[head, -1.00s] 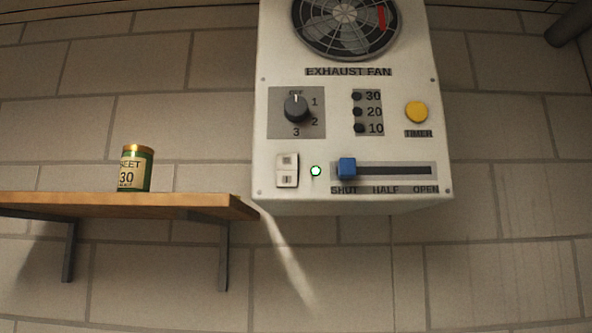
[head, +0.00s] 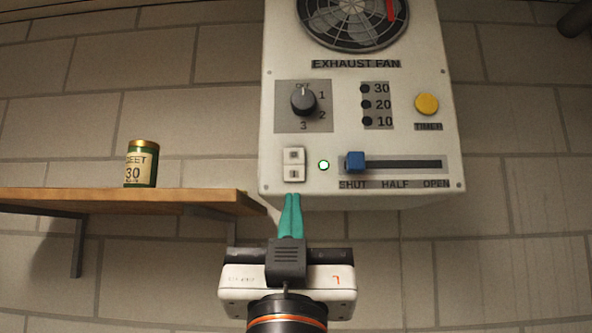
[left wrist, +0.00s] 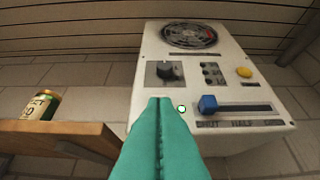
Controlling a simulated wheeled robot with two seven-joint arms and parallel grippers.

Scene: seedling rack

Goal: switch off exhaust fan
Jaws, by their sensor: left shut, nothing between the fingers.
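The white exhaust fan panel (head: 450,120) hangs on the wall; it also shows in the left wrist view (left wrist: 225,70). Its rotary knob (head: 303,101) points up at the OFF mark. The rocker switch (head: 293,164) sits at the lower left, beside a lit green lamp (head: 324,165). The blue slider (head: 355,162) is at the SHUT end. My left gripper (head: 291,198) is shut and empty, its teal fingertips just below the rocker in the head view. In the left wrist view the fingers (left wrist: 160,102) hide the rocker. I cannot tell whether they touch the panel.
A wooden shelf (head: 100,198) with a green can (head: 142,165) stands out from the wall at the left, close to the panel's lower left corner. A yellow timer button (head: 427,104) is at the panel's right. The wall below right is clear.

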